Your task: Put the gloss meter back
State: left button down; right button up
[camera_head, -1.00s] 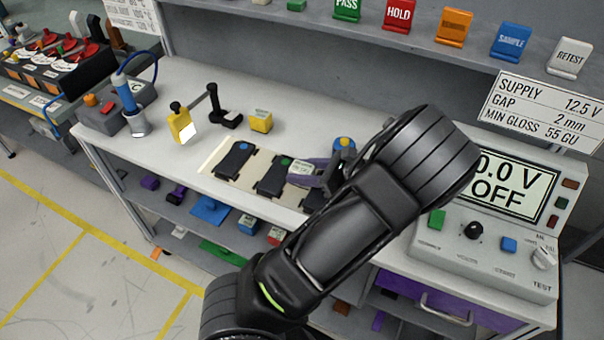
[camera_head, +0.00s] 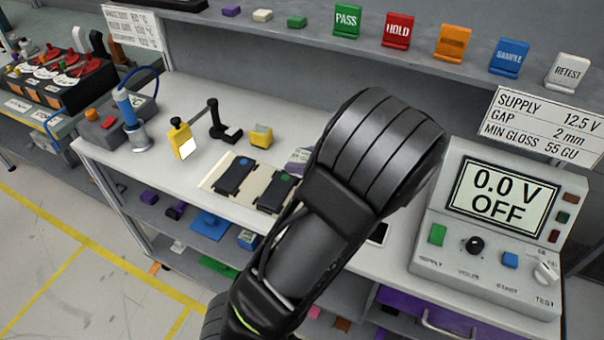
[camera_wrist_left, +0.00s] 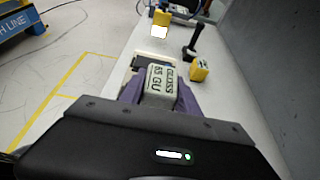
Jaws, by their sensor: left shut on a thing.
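The gloss meter, a small pale block lettered "GLOSS 55 GU" (camera_wrist_left: 160,84), sits between the purple fingers of my left gripper (camera_wrist_left: 160,97) in the left wrist view. The gripper is shut on it. In the head view, my dark arm hides most of the left gripper (camera_head: 299,157); only a bit of purple and pale label shows over the bench, by the back right of a cream tray (camera_head: 211,181). Dark modules with a blue dot (camera_head: 234,174) and a green dot (camera_head: 277,191) lie on the tray. My right gripper is not in view.
A yellow block (camera_head: 261,136), a black stand (camera_head: 223,126) and a yellow device (camera_head: 181,138) stand behind and left of the tray. The test console (camera_head: 480,240) reads "0.0 V OFF" at right. A shelf with coloured signs (camera_head: 398,30) runs above.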

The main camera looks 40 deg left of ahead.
pick_arm(q)
jog(key=shift+r, duration=0.55)
jog(key=shift+s+a+f, duration=0.1)
jog(key=shift+a+f, duration=0.05)
jog(key=shift+a, duration=0.05)
jog(key=shift+s+a+f+n+g+b, duration=0.1)
jog(key=shift+a+n+g+b, duration=0.2)
jog(key=shift+a, duration=0.95)
jog(key=w+a+m+t, duration=0.5)
jog(key=w+a, duration=0.2)
jog(key=w, duration=0.3)
jog(key=shift+w+a+r+t+y, duration=0.3)
jog(key=shift+r+t, duration=0.05)
jog(key=shift+t, duration=0.05)
jog(key=shift+f, duration=3.1)
